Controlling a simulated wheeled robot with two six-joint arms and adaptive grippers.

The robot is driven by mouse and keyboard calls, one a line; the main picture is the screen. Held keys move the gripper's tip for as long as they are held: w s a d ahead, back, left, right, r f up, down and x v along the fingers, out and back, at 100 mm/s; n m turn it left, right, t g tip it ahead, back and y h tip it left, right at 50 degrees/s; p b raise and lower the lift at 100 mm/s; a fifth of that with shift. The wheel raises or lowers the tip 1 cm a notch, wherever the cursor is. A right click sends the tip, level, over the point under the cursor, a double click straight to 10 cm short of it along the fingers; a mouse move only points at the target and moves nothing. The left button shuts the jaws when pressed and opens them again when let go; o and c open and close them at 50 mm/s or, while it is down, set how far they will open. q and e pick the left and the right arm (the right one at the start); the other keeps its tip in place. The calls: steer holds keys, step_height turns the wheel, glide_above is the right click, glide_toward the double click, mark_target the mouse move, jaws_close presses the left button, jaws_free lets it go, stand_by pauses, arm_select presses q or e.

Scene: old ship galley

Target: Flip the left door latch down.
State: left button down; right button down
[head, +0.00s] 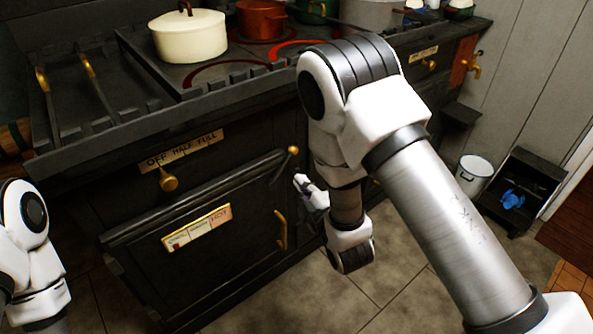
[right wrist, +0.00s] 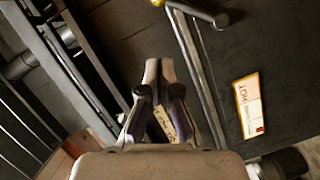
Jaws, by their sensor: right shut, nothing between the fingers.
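The left oven door (head: 215,275) is closed on the black stove. A brass latch (head: 281,230) stands roughly upright at its right side, below the long door handle (head: 205,195). A brass knob (head: 293,150) tops a dark bar at the handle's right end. My right gripper (head: 300,185) is shut and empty, just right of that bar and above the latch, apart from the latch. In the right wrist view its closed fingertips (right wrist: 163,66) are near the handle bar (right wrist: 203,85). A brass piece (right wrist: 200,12) shows at the top; I cannot tell which fitting it is.
A cream pot (head: 188,38) and a red pot (head: 262,20) stand on the stovetop. A brass control knob (head: 168,181) juts out above the handle. A white bucket (head: 473,172) stands at the right. The floor (head: 385,265) before the stove is clear.

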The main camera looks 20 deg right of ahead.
steer(key=shift+r, duration=0.1)
steer(key=shift+w, duration=0.15)
glide_toward(282, 167)
steer(key=w+r, duration=0.4)
steer(key=r, duration=0.1)
steer(key=shift+w+d+f+b, duration=0.2)
steer(key=shift+w+d, duration=0.1)
steer(key=shift+w, duration=0.35)
steer(key=shift+w+d+f+b, duration=0.2)
steer(key=shift+w+d, duration=0.05)
steer(key=shift+w, duration=0.35)
steer(key=shift+w+d+f+b, duration=0.2)
steer(key=shift+w+d, duration=0.1)
steer(key=shift+w, duration=0.35)
